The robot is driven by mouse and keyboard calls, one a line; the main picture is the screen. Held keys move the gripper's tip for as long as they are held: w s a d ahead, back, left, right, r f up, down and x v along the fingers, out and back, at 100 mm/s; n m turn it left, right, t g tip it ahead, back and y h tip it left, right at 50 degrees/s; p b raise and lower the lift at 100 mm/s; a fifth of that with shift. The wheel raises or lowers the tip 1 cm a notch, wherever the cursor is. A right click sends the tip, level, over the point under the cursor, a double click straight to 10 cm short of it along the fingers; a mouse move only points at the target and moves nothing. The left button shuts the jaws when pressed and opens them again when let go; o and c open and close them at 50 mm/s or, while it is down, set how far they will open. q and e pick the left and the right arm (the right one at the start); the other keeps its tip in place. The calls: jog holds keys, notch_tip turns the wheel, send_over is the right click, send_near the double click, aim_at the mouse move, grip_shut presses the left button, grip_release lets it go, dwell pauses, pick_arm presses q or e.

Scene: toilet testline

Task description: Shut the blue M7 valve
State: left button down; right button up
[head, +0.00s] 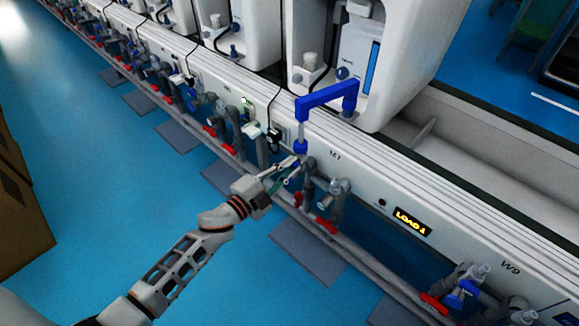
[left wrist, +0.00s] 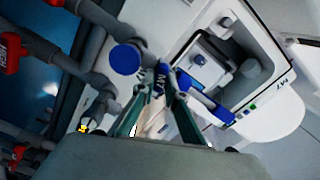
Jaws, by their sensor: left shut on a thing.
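The blue M7 valve handle (left wrist: 159,79) shows in the left wrist view with its white lettering, between the fingertips of my left gripper (left wrist: 162,88). The gripper is shut on it. In the head view my left gripper (head: 287,168) reaches in from the left to the pipework under the M7 label, and the small blue handle there (head: 293,179) is partly hidden by the fingers. The exact angle of the handle is hard to tell. My right gripper is not in view.
A tall blue bent pipe (head: 326,95) rises just above the valve. Grey fittings with red handles (head: 327,225) stand beside and below it. A white panel (head: 365,180) with a lit display (head: 411,221) runs behind. Open blue floor (head: 190,165) lies in front.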

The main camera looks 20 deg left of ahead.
pick_arm(q)
jog(key=shift+f+m, duration=0.2)
jog(key=shift+m, duration=0.5)
jog(key=shift+m+b, duration=0.3)
jog(key=shift+m, duration=0.4)
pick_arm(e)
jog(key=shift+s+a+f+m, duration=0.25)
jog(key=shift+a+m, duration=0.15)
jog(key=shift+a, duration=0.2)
pick_arm(q)
jog(key=shift+m, duration=0.3)
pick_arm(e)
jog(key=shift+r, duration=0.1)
pick_arm(q)
jog(key=c, duration=2)
grip_release()
jog(key=shift+r, duration=0.1)
jog(key=shift+c, duration=0.2)
jog(key=shift+s, duration=0.1)
jog(key=v, duration=1.2)
jog(key=shift+r, duration=0.15)
